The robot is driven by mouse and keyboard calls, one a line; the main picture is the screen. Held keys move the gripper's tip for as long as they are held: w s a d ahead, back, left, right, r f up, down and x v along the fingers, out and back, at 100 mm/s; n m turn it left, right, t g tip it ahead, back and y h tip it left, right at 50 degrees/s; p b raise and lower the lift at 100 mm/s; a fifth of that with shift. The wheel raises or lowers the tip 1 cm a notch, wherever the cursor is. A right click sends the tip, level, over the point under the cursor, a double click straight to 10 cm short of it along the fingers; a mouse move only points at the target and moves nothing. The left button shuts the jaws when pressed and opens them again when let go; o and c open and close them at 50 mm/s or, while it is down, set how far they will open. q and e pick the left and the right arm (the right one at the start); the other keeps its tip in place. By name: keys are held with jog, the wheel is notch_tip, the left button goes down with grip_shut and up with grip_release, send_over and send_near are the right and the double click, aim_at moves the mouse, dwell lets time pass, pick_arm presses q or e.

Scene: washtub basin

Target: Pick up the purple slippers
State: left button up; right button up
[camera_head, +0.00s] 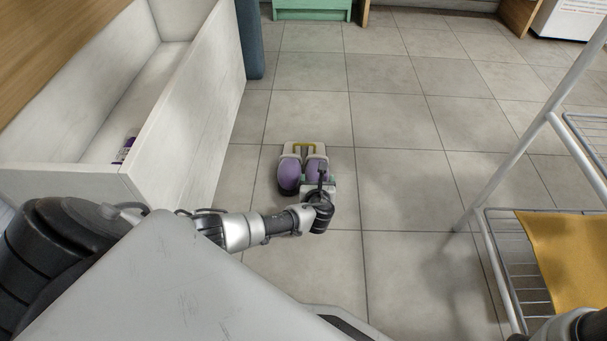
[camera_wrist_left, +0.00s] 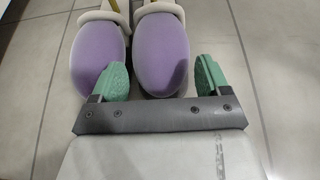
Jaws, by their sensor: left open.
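The purple slippers (camera_head: 303,171) lie side by side on the tiled floor in the head view, with pale edges and a yellowish strip at the far end. My left gripper (camera_head: 324,181) is above their near right part and covers some of the right slipper. In the left wrist view the slippers (camera_wrist_left: 131,50) show large, purple toes toward me. The green fingertips of my left gripper (camera_wrist_left: 162,78) are spread apart, one near the left slipper's toe and one right of the right slipper. I cannot tell whether they touch. My right gripper does not show.
A white open bin (camera_head: 190,110) stands at the left with a small purple item (camera_head: 125,149) inside. A wire rack (camera_head: 490,240) with a yellow cloth (camera_head: 568,262) is at the right. The floor between is clear.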

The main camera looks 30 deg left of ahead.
pick_arm(q)
jog(key=shift+b+x, duration=0.65)
jog(key=shift+x, duration=0.5)
jog(key=c, duration=0.7)
